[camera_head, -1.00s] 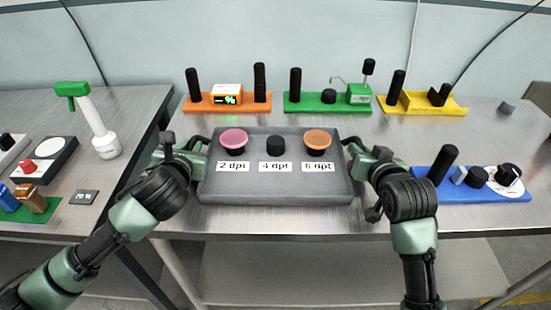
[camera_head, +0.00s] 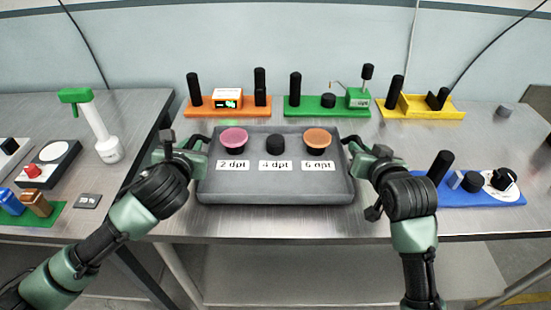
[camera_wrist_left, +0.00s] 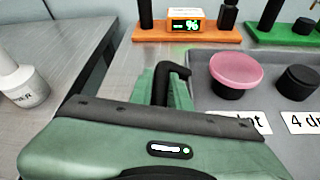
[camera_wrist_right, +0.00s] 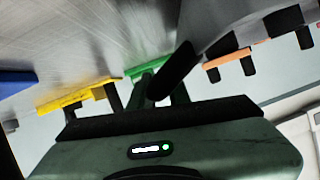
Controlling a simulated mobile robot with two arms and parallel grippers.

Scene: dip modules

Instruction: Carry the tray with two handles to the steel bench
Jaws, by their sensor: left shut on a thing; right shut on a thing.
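The grey tray (camera_head: 275,188) is level over the front middle of the steel bench (camera_head: 290,222). I cannot tell if its underside touches the bench top. It carries a pink-topped cup (camera_head: 233,137), a black knob (camera_head: 275,144) and an orange-topped cup (camera_head: 317,138), each behind a white label. My left gripper (camera_head: 200,147) is shut on the tray's left black handle, also seen in the left wrist view (camera_wrist_left: 175,75). My right gripper (camera_head: 352,150) is shut on the right handle, which shows dark in the right wrist view (camera_wrist_right: 172,72). The fingertips are partly hidden.
Orange (camera_head: 228,108), green (camera_head: 327,106) and yellow (camera_head: 421,109) boards stand along the back of the bench. A blue board (camera_head: 475,193) is close right of my right gripper. A second table (camera_head: 120,112) at left holds a green-topped bottle (camera_head: 105,135) and other items.

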